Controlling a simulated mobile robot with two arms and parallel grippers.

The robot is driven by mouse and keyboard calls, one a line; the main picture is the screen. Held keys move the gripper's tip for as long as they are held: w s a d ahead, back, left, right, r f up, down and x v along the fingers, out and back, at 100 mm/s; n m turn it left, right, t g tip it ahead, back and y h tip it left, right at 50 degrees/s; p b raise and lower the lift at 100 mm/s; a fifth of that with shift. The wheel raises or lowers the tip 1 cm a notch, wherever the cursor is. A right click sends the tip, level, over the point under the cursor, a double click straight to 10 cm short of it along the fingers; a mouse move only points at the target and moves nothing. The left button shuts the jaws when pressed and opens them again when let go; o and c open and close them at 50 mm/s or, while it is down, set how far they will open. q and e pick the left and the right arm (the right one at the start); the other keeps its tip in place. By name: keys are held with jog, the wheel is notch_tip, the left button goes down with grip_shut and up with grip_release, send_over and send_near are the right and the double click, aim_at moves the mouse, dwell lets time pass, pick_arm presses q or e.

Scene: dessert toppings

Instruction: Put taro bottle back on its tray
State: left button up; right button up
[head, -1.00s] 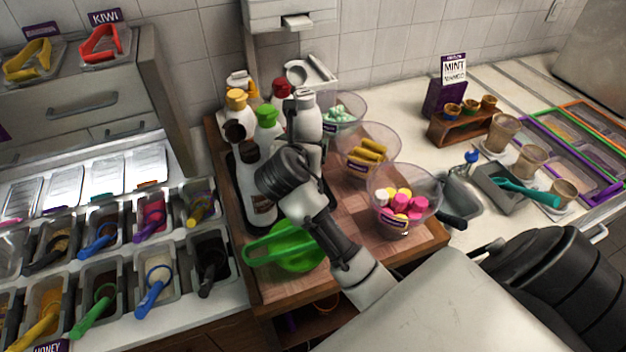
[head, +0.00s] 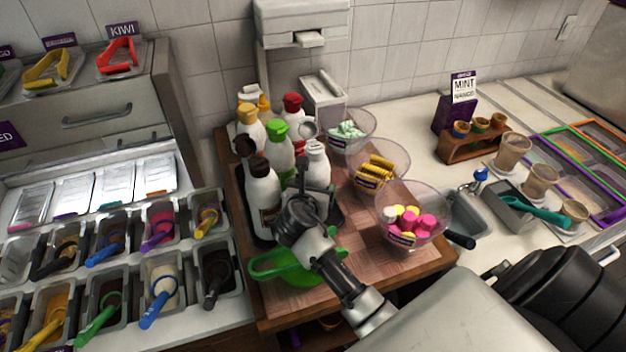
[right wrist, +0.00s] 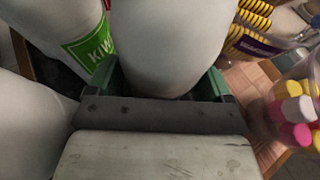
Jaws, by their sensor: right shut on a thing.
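A white bottle with a pale cap (head: 317,170), its label out of sight, is between the fingers of my right gripper (head: 310,190). In the right wrist view the gripper (right wrist: 168,88) is shut around the white bottle body (right wrist: 168,40). The bottle stands roughly upright at the right front of the bottle group. A dark tray (head: 337,212) shows beside and under the bottles. The held bottle's base is hidden by my gripper, so I cannot tell whether it touches the tray. My left gripper is not in view.
Close by are brown-capped (head: 262,195), green-capped (head: 279,150), yellow-capped (head: 249,125) and red-capped (head: 294,112) bottles. A green-handled item (head: 290,270) lies in front. Clear topping bowls (head: 413,222) stand to the right on the wooden board (head: 365,262).

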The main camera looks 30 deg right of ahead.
jog(key=shift+w+r, duration=0.1)
jog(key=o, duration=0.8)
jog(key=shift+s, duration=0.2)
jog(key=shift+a, duration=0.1)
jog(key=b+v, duration=0.1)
jog(key=v, duration=1.1)
jog(key=shift+w, duration=0.1)
notch_tip(320, 180, up, 9)
jog(key=p, duration=1.2)
